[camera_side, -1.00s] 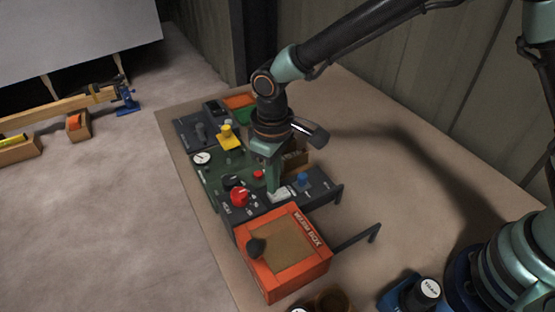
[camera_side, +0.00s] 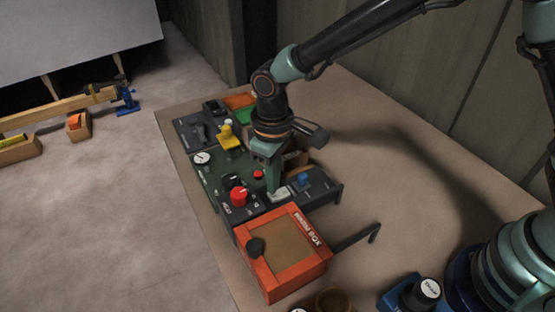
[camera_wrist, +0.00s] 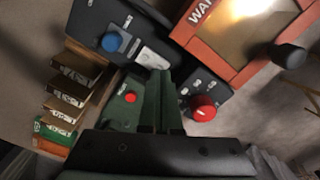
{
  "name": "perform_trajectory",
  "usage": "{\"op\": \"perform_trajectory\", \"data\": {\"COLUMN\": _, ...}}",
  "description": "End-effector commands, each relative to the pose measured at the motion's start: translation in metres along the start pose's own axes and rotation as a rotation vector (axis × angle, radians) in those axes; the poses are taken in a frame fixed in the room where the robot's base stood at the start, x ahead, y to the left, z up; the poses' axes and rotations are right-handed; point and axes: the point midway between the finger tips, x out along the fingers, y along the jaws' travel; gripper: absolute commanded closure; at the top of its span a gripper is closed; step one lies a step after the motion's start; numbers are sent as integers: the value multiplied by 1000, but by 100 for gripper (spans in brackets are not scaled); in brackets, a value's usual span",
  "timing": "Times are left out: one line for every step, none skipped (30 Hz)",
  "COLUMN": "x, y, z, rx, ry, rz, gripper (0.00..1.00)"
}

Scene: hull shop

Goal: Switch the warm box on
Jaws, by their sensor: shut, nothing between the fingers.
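The warm box (camera_side: 260,282) is an orange case with a tan window and a black knob, at the front of the panel row in the side view. In the wrist view the warm box (camera_wrist: 225,62) is at the top right, with a bright glow in its window. A pale switch plate (camera_side: 281,194) sits on the dark panel beside the box; it also shows in the wrist view (camera_wrist: 151,59). My gripper (camera_side: 272,189) is shut and empty, its tips at or just over this plate. In the wrist view the fingertips (camera_wrist: 158,76) partly cover the plate, so contact is unclear.
A red knob (camera_side: 239,197) and a blue knob (camera_side: 303,179) flank the plate. A small red button (camera_side: 258,174), a yellow part (camera_side: 226,137) and a gauge (camera_side: 201,158) lie farther back. A blue-black container (camera_side: 410,294) stands at front right.

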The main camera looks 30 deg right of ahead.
Motion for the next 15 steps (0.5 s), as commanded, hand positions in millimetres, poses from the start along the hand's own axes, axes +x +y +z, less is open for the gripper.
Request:
{"op": "perform_trajectory", "data": {"x": 0, "y": 0, "z": 0, "rx": 0, "ry": 0, "rz": 0, "gripper": 100}}
{"op": "perform_trajectory", "data": {"x": 0, "y": 0, "z": 0, "rx": 0, "ry": 0, "rz": 0, "gripper": 100}}
{"op": "perform_trajectory", "data": {"x": 0, "y": 0, "z": 0, "rx": 0, "ry": 0, "rz": 0, "gripper": 100}}
{"op": "perform_trajectory", "data": {"x": 0, "y": 0, "z": 0, "rx": 0, "ry": 0, "rz": 0, "gripper": 100}}
{"op": "perform_trajectory", "data": {"x": 1, "y": 0, "z": 0, "rx": 0, "ry": 0, "rz": 0, "gripper": 100}}
{"op": "perform_trajectory", "data": {"x": 1, "y": 0, "z": 0, "rx": 0, "ry": 0, "rz": 0, "gripper": 100}}
{"op": "perform_trajectory", "data": {"x": 2, "y": 0, "z": 0, "rx": 0, "ry": 0, "rz": 0, "gripper": 100}}
{"op": "perform_trajectory", "data": {"x": 2, "y": 0, "z": 0, "rx": 0, "ry": 0, "rz": 0, "gripper": 100}}
{"op": "perform_trajectory", "data": {"x": 3, "y": 0, "z": 0, "rx": 0, "ry": 0, "rz": 0, "gripper": 100}}
{"op": "perform_trajectory", "data": {"x": 3, "y": 0, "z": 0, "rx": 0, "ry": 0, "rz": 0, "gripper": 100}}
{"op": "perform_trajectory", "data": {"x": 4, "y": 0, "z": 0, "rx": 0, "ry": 0, "rz": 0, "gripper": 100}}
{"op": "perform_trajectory", "data": {"x": 4, "y": 0, "z": 0, "rx": 0, "ry": 0, "rz": 0, "gripper": 100}}
{"op": "perform_trajectory", "data": {"x": 4, "y": 0, "z": 0, "rx": 0, "ry": 0, "rz": 0, "gripper": 100}}
{"op": "perform_trajectory", "data": {"x": 5, "y": 0, "z": 0, "rx": 0, "ry": 0, "rz": 0, "gripper": 100}}
{"op": "perform_trajectory", "data": {"x": 5, "y": 0, "z": 0, "rx": 0, "ry": 0, "rz": 0, "gripper": 100}}
